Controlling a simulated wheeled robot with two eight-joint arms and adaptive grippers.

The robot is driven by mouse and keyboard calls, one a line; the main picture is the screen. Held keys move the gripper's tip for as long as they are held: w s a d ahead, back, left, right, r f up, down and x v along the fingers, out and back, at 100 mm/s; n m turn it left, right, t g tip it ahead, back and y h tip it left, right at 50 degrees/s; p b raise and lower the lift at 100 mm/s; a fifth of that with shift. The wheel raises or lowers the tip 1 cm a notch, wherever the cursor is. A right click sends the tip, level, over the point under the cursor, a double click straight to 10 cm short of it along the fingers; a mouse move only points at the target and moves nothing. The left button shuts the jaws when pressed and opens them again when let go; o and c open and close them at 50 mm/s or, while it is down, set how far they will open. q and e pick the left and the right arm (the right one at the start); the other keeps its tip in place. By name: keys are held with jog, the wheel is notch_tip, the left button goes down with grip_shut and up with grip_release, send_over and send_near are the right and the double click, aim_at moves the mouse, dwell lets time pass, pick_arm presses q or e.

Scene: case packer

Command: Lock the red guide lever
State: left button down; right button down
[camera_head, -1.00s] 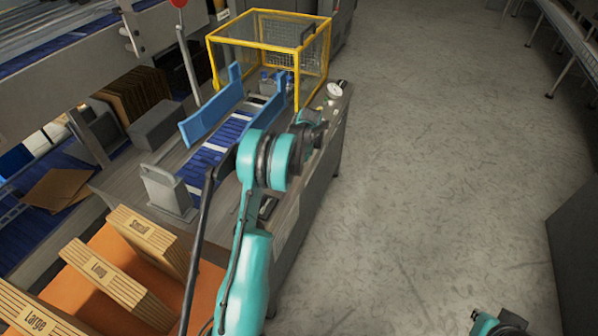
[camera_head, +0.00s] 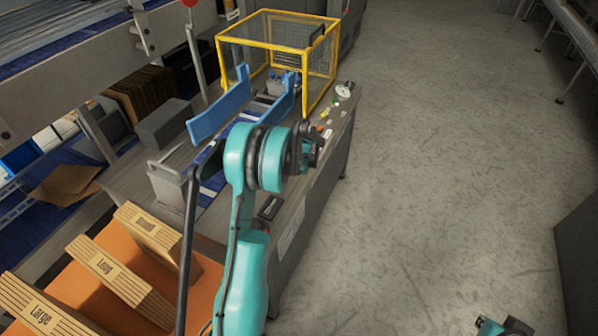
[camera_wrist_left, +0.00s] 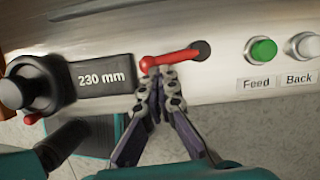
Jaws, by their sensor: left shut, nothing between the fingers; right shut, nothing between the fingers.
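The red guide lever (camera_wrist_left: 172,58) shows in the left wrist view on a metal panel. It runs from a dark round pivot (camera_wrist_left: 201,50) leftward and slightly down to its rounded end. My left gripper (camera_wrist_left: 160,72) is shut and empty, its fingertips right at the lower edge of the lever near that end. I cannot tell whether they touch it. In the head view my left arm covers this part of the panel, and I cannot make out the lever there. My right gripper (camera_head: 508,327) is at the bottom right edge, partly cut off, over the floor.
Left of the lever are a "230 mm" display (camera_wrist_left: 102,77) and a black knob (camera_wrist_left: 32,85); right are a green Feed button (camera_wrist_left: 262,51) and a pale Back button (camera_wrist_left: 303,46). Blue guide rails (camera_head: 220,105) and a yellow-framed cage (camera_head: 270,45) stand beyond. Floor at right is open.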

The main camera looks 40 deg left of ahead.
pick_arm(q)
jog(key=shift+s+a, duration=0.1)
jog(key=shift+s, duration=0.05)
dwell(0.3)
jog(key=d, duration=0.2)
jog(key=w+d, duration=0.1)
jog(key=shift+d+r, duration=0.1)
jog(key=shift+r, duration=0.2)
jog(key=p+v, duration=0.4)
jog(key=v, duration=0.6)
jog(key=shift+d, duration=0.25)
